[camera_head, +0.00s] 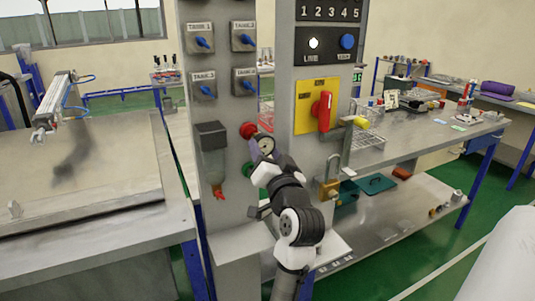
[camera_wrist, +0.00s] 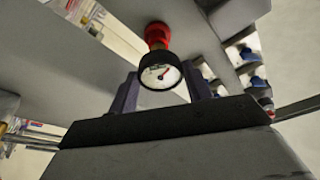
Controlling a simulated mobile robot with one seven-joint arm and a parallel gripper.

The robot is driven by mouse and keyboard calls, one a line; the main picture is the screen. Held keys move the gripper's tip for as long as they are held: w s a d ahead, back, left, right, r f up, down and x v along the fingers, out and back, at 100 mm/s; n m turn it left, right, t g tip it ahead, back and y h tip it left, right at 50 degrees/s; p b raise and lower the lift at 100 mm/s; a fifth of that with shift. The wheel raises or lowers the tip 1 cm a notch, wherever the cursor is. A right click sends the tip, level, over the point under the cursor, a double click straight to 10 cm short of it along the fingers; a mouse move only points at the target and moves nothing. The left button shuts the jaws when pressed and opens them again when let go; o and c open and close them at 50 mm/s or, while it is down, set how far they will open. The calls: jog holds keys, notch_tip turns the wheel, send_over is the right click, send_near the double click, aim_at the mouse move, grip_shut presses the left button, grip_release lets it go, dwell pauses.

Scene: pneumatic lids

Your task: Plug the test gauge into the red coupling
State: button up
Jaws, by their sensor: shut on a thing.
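The test gauge (camera_head: 265,145) is a small round dial with a white face and dark rim. My gripper (camera_head: 262,157) is shut on it in front of the grey panel post. In the wrist view the gauge (camera_wrist: 160,72) faces the camera between the two purple-grey fingers of my gripper (camera_wrist: 162,88). The red coupling (camera_head: 248,130) is on the post, just up and left of the gauge. In the wrist view the red coupling (camera_wrist: 157,32) lies directly behind the gauge, with a short brass part between them. I cannot tell whether the stem is seated.
A green coupling (camera_head: 247,169) is below the red one, partly hidden by my gripper. A filter bowl (camera_head: 212,155) hangs to the left. The yellow plate with a red handle (camera_head: 324,110) and a brass padlock (camera_head: 329,188) are to the right. Blue tank knobs (camera_head: 203,42) are above.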

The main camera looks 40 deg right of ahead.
jog(key=shift+w, duration=0.3)
jog(key=o, duration=1.1)
jog(key=shift+c, duration=0.2)
jog(key=b+v, duration=0.1)
jog(key=v, duration=0.6)
jog(key=shift+d, duration=0.1)
jog(key=b+v, duration=1.3)
jog(key=shift+s+f+b, duration=0.2)
jog(key=shift+s+b, duration=0.1)
jog(key=shift+s, duration=0.05)
